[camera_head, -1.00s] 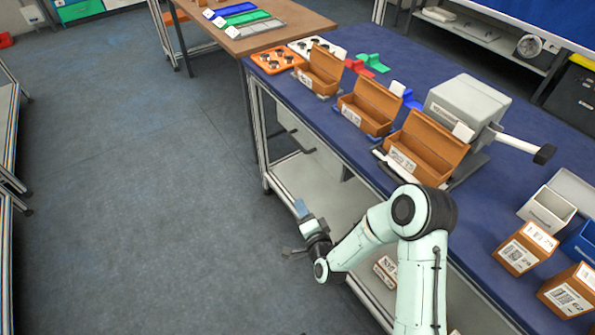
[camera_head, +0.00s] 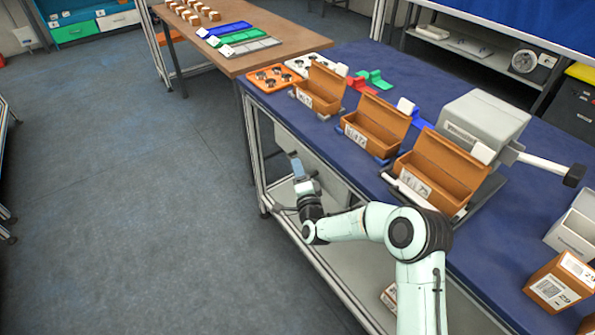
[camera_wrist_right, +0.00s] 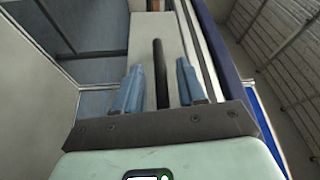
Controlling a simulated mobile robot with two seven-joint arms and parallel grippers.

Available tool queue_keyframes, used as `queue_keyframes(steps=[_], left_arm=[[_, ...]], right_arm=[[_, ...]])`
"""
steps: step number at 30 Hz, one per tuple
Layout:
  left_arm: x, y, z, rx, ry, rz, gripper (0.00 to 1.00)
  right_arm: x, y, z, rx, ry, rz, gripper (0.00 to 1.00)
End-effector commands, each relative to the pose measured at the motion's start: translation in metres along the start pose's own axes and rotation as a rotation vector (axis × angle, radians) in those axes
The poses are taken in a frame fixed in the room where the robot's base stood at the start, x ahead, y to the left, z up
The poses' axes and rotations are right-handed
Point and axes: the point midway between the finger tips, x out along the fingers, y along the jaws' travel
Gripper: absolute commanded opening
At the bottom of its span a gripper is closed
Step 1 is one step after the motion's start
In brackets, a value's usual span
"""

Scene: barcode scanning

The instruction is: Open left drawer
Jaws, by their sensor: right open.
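My right gripper (camera_head: 296,166) is low beside the front edge of the blue-topped workbench (camera_head: 350,205). In the right wrist view my right gripper (camera_wrist_right: 161,82) is open, its two blue fingers apart. A dark straight bar (camera_wrist_right: 160,65) shows between the fingers, in front of a pale panel (camera_wrist_right: 148,35) under the blue tabletop edge. It looks like a handle on a drawer front; I cannot tell whether the fingers touch it. My left gripper is in neither view.
Open brown boxes (camera_head: 374,125) and a grey machine with a lever (camera_head: 485,122) stand on the workbench. A brown table (camera_head: 255,62) adjoins behind. A far cabinet with green (camera_head: 72,32) and white drawers stands at the back left. The floor at left is clear.

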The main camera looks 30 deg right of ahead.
Motion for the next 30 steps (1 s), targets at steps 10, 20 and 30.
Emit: queue_keyframes(steps=[10, 20, 30], left_arm=[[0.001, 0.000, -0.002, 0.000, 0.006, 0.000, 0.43], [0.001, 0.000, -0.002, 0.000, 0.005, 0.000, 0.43], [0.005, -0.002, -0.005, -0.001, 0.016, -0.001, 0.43]], right_arm=[[0.008, 0.000, 0.000, 0.000, 0.000, 0.000, 0.40], [0.007, 0.000, 0.000, 0.000, 0.000, 0.000, 0.00], [-0.002, -0.004, 0.023, 0.002, -0.003, 0.001, 0.00]])
